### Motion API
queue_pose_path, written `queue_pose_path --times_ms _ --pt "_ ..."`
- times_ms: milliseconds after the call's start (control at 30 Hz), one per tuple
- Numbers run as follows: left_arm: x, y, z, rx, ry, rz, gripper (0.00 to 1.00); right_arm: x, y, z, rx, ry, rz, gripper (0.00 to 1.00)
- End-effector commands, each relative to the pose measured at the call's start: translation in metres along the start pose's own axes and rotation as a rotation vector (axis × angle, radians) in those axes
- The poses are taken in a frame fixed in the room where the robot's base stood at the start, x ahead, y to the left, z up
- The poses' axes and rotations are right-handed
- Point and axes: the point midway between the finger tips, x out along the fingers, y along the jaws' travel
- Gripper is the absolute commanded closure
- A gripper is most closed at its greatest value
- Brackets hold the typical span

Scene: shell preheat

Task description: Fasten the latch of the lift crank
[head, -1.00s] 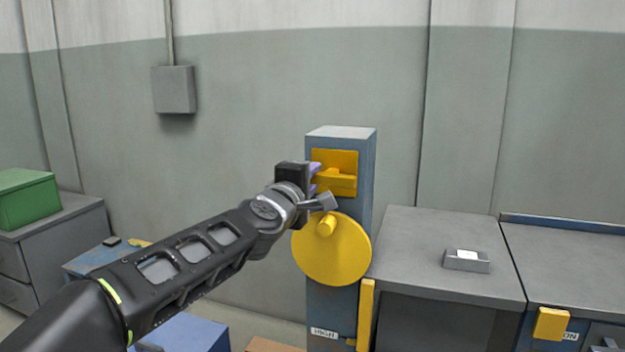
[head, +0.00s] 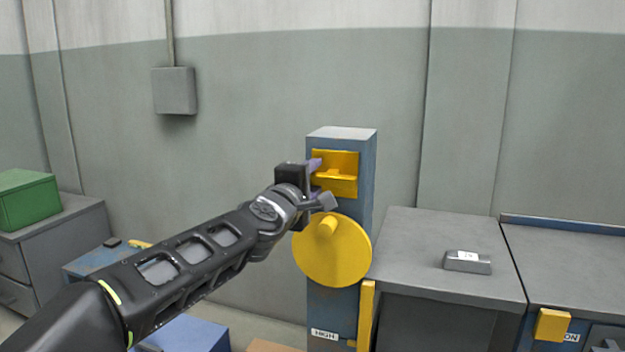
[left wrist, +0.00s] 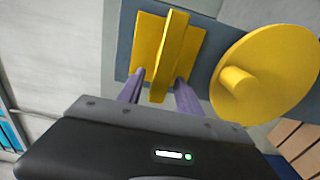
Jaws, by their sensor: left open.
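The lift crank is a round yellow disc (head: 333,252) with a short yellow knob (head: 326,227), on the front of a blue-grey post (head: 362,210). Above the disc is the yellow latch (head: 338,184), a plate with a bar sticking out. My left gripper (head: 315,178) is at the latch's left side. In the left wrist view the purple fingers of my left gripper (left wrist: 158,90) are apart, one on each side of the latch bar (left wrist: 169,55). Whether either finger touches the bar is unclear. The disc and knob (left wrist: 238,82) are right of the fingers there. My right gripper is out of view.
A grey bench (head: 430,240) stands right of the post, with a small grey block (head: 467,262) on it. A green box (head: 27,199) sits on a grey cabinet at the left. A grey wall box (head: 174,90) hangs behind.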

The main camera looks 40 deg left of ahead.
Motion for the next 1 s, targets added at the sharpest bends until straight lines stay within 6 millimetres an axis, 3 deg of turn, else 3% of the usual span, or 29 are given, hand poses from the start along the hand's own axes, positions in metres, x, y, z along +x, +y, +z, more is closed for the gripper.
queue_pose_path --times_ms 267,667,1000 --pt "-0.014 0.003 -0.001 0.0 0.001 0.002 0.58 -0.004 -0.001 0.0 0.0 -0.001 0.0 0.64" --pt "-0.073 0.002 -0.001 0.0 0.001 0.001 0.58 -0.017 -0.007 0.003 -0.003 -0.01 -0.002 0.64" --pt "-0.078 0.0 0.0 0.0 0.0 0.0 0.58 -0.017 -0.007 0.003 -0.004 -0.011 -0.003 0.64"
